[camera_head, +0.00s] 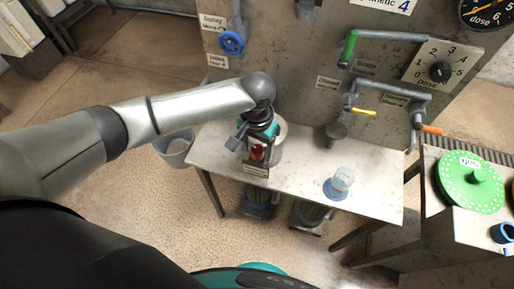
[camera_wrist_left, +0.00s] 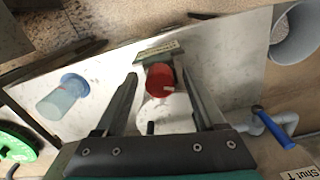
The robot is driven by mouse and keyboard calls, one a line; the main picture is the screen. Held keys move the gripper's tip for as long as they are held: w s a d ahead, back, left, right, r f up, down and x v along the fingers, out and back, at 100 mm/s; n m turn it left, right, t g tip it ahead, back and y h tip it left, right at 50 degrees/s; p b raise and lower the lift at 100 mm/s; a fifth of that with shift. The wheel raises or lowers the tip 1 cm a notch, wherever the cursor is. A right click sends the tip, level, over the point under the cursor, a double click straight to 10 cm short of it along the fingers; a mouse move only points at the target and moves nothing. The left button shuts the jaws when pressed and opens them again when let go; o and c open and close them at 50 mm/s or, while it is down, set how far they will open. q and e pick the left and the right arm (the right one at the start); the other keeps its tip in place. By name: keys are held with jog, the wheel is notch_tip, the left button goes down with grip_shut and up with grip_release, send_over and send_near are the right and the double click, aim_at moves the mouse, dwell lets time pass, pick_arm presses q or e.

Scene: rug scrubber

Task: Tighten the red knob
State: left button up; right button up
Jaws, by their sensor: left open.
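The red knob (camera_head: 257,153) sits above a small labelled plate (camera_head: 256,170) on the table, partly hidden by my left gripper in the head view. In the left wrist view the round red knob (camera_wrist_left: 160,80) lies between the two fingers, with a small white mark at its right side. My left gripper (camera_head: 255,141) is open over it from the far side. In the left wrist view its fingers (camera_wrist_left: 158,74) stand on either side of the knob, with gaps showing. My right gripper is in neither view.
The knob is on a pale table (camera_head: 300,165). A clear cup with a blue base (camera_head: 340,183) stands to the right. A grey bucket (camera_head: 174,150) is on the floor at left. A green disc (camera_head: 470,182) is at right.

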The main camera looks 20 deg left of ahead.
pick_arm(q)
jog(key=shift+c, duration=0.4)
grip_shut()
jog(key=shift+r+n+p, duration=0.15)
jog(key=shift+n+p, duration=0.15)
jog(key=shift+p, duration=0.4)
jog(key=n+p, duration=0.5)
jog(key=p, duration=0.3)
jog(key=shift+s+r, duration=0.1)
jog(key=shift+f+n+p, duration=0.2)
jog(key=shift+n+p, duration=1.3)
jog(key=shift+n, duration=0.2)
jog(key=shift+o, duration=0.4)
grip_release()
